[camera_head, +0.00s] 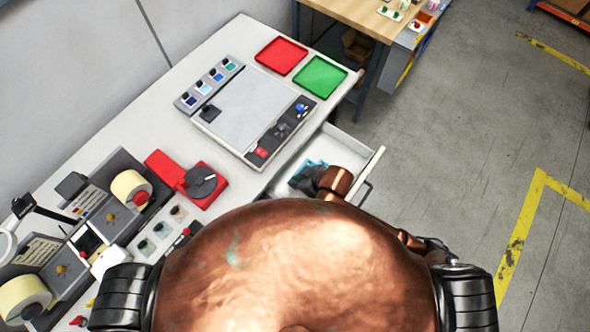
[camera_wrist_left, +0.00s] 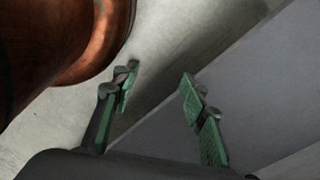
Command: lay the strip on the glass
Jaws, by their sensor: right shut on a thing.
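The glass appears to be the pale grey square plate (camera_head: 254,103) in a white-framed unit on the bench in the head view. My right gripper (camera_head: 305,181) is in or just over the open drawer (camera_head: 333,148), below and right of the plate. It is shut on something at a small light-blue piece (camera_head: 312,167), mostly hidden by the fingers. I cannot tell whether this is the strip; no other clear strip shows. My left gripper (camera_wrist_left: 158,88) is open and empty in the left wrist view, its green pads apart. It does not show in the head view.
A red tray (camera_head: 281,56) and a green tray (camera_head: 319,77) lie beyond the plate. A row of colour samples (camera_head: 209,83) borders its left. A red device (camera_head: 187,179) and label rolls (camera_head: 131,188) stand at lower left. My copper body hides the foreground.

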